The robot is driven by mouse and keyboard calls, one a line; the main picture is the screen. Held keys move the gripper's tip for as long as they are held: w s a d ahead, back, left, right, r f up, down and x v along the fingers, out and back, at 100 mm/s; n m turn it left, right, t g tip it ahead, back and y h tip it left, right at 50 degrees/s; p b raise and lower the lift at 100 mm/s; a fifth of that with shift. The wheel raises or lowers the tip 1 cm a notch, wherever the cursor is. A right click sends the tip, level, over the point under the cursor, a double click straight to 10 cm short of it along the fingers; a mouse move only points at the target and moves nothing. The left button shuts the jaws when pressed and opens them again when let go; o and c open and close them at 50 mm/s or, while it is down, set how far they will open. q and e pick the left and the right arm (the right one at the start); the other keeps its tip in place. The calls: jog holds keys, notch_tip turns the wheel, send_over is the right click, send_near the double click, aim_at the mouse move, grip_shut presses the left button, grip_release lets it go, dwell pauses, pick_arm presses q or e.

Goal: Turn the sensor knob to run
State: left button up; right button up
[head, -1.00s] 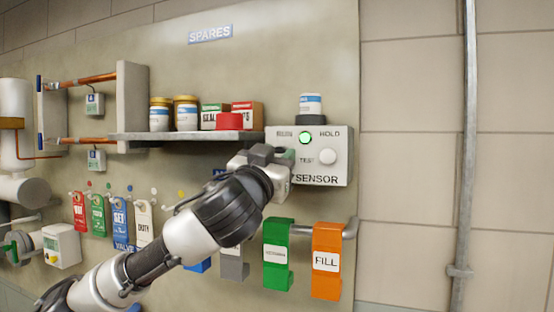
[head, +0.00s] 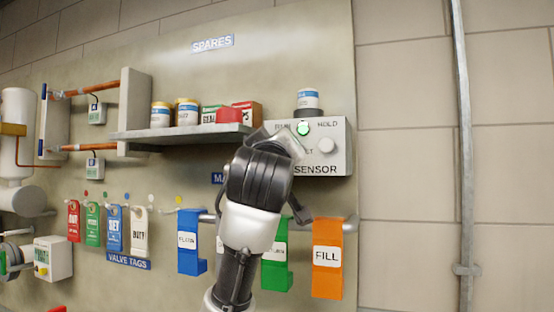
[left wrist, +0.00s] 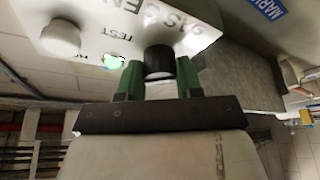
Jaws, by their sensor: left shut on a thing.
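The sensor box (head: 338,165) is a pale panel with RUN, HOLD and TEST labels, a lit green lamp (head: 303,129) and a white round button (head: 326,146). My left gripper covers its lower left part in the head view. In the left wrist view the black knob (left wrist: 159,60) stands between the green fingers of my left gripper (left wrist: 159,78), which is shut on it. The lamp (left wrist: 113,62) and white button (left wrist: 61,38) show left of the knob. The knob's pointer mark cannot be made out. My right gripper is not in view.
Hanging tags, blue (head: 190,245), green (head: 275,272) and orange (head: 327,262), are below, close to my arm. The wall at right is clear except a pipe (head: 463,150).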

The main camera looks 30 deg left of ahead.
pick_arm(q)
jog(key=shift+d+r+n+g+y+p, duration=0.1)
jog(key=shift+n+g+y+p, duration=0.15)
jog(key=shift+n+g, duration=1)
jog(key=shift+a+f+n+g+y+p, duration=0.1)
jog(key=shift+n+g+y+p, duration=0.1)
jog(key=shift+n, duration=2.1)
jog(key=shift+d+r+n+g+y+p, duration=0.1)
jog(key=shift+n+g+y+p, duration=0.15)
jog(key=shift+n+g, duration=1)
jog(key=shift+n+t, duration=0.5)
jog(key=shift+n, duration=0.1)
jog(key=o, duration=0.9)
